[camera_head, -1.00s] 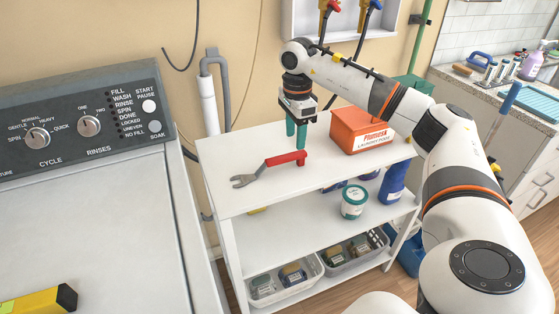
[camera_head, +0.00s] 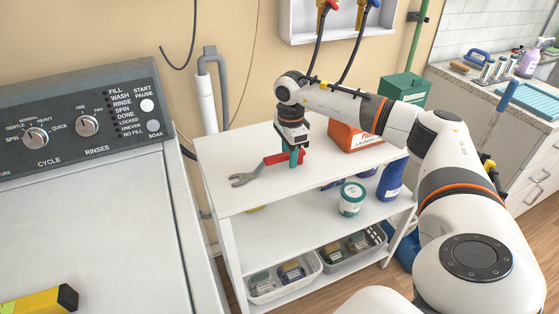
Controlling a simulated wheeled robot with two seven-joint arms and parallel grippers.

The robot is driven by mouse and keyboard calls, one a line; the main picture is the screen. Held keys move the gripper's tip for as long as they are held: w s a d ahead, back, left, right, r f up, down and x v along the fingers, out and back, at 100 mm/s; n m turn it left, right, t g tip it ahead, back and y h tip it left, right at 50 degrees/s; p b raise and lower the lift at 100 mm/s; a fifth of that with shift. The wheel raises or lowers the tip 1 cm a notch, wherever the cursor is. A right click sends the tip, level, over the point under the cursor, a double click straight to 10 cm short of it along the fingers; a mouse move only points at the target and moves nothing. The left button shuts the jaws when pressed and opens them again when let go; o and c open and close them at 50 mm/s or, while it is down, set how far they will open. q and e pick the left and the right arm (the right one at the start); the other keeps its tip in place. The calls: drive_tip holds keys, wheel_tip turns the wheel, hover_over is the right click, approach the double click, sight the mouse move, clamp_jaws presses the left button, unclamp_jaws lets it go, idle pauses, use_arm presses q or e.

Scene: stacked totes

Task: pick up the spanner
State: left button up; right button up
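The spanner (camera_head: 246,178) lies on the top of the white shelf unit, with its grey open jaw to the left and its red handle (camera_head: 275,159) to the right. My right gripper (camera_head: 293,160) points down at the right end of the red handle. Its green fingers are low, around or just in front of the handle end, and hide part of it. I cannot tell whether the fingers touch the handle or how far apart they are. My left gripper is not in view.
An orange laundry box (camera_head: 345,137) stands on the shelf top (camera_head: 225,198) right of the gripper, partly behind my arm. A white tub (camera_head: 352,199) and a blue bottle (camera_head: 390,180) stand on the shelf below. A washing machine (camera_head: 90,220) is at the left.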

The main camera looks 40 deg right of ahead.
clamp_jaws()
drive_tip(key=shift+r, duration=0.15)
